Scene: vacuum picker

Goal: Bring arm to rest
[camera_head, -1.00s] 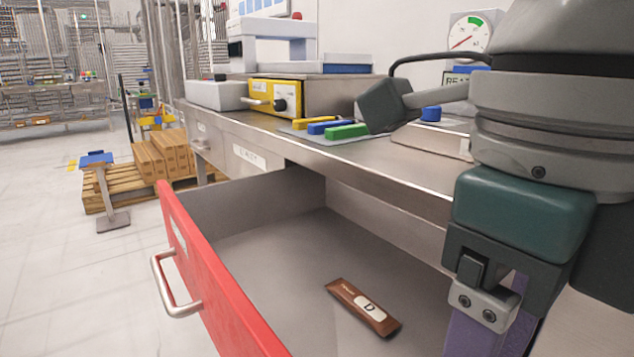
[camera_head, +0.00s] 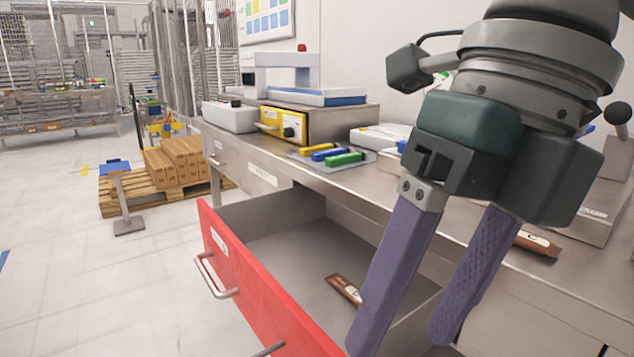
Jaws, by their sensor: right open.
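My right gripper (camera_head: 400,338) comes in from the right with its two purple fingers pointing down and spread apart. Nothing shows between the fingers. It hangs in front of the open drawer (camera_head: 270,285), which has a red front and a metal handle. A brown packet (camera_head: 343,288) lies on the drawer floor, partly hidden behind one finger. A similar brown packet (camera_head: 537,243) lies on the metal counter (camera_head: 400,198), behind and right of the gripper. My left gripper is not in view.
Yellow, blue and green bars (camera_head: 343,159) lie on a grey mat on the counter. A yellow-fronted device (camera_head: 284,124) stands behind them. A pallet with cartons (camera_head: 170,165) and a small blue-topped stand (camera_head: 124,195) are on the floor at left. Floor left of the drawer is clear.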

